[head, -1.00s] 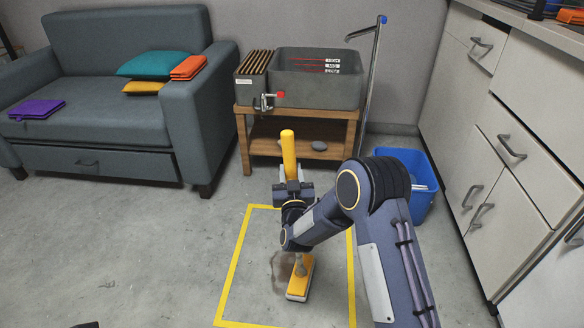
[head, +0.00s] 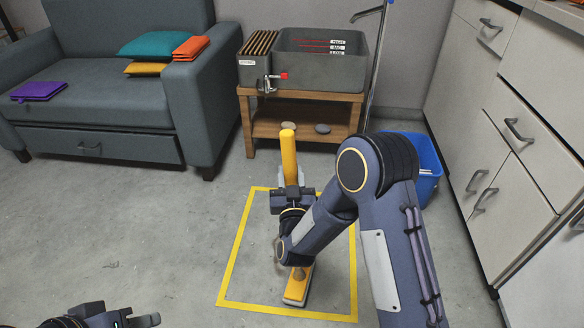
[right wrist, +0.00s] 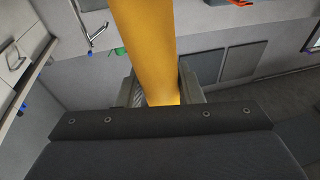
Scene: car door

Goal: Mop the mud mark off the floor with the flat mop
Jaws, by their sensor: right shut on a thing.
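The flat mop has a thick yellow handle (head: 288,152) and a yellow-topped head (head: 298,288). The head rests on the floor inside the yellow taped square (head: 233,245). My right gripper (head: 290,178) is shut on the handle. In the right wrist view the handle (right wrist: 145,45) stands between the fingers (right wrist: 160,92). My left gripper (head: 140,318) is only partly in view at the bottom left, away from the mop.
A wooden stand (head: 248,128) with a grey basin (head: 318,68) stands behind the square. A blue bin (head: 427,170) is right of it, beside the cabinets (head: 500,150). A grey sofa (head: 90,100) is at the left. The floor left of the square is clear.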

